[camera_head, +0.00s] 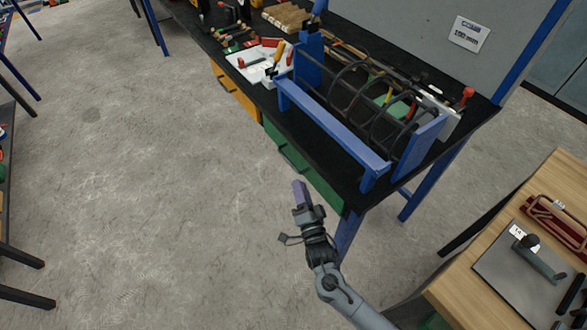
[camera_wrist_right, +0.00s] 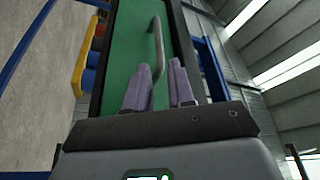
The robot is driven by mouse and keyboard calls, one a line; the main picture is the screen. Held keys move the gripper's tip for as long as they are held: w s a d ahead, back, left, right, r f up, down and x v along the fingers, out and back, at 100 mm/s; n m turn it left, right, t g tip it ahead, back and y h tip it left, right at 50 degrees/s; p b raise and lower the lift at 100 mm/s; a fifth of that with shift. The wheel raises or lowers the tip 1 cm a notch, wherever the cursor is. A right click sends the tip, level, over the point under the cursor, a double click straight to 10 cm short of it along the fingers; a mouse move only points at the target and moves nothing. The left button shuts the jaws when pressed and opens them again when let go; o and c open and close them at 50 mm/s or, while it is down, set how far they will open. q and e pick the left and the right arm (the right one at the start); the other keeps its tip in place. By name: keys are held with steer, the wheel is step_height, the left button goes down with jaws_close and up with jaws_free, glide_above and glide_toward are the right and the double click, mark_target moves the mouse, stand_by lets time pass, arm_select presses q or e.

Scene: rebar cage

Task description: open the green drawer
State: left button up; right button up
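The green drawer (camera_head: 322,186) is under the front edge of the black workbench, and looks shut. Its front fills the middle of the right wrist view (camera_wrist_right: 126,45). Its dark bar handle (camera_head: 288,158) shows as a grey bar in the right wrist view (camera_wrist_right: 158,45). My right gripper (camera_head: 299,190) is in front of the drawer. In the right wrist view its two purple fingers (camera_wrist_right: 160,80) are apart, with the near end of the handle just ahead of the gap. I cannot tell if they touch it. My left gripper is out of view.
A yellow drawer (camera_head: 237,90) is left of the green one. A blue frame with a rebar cage (camera_head: 350,90) stands on the bench (camera_head: 270,105). A wooden table (camera_head: 480,285) with tools is at lower right.

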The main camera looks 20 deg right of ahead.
mark_target(293, 165)
steer(key=b+x, duration=0.1)
steer(key=x, duration=0.7)
steer(key=shift+b, duration=0.35)
jaws_close()
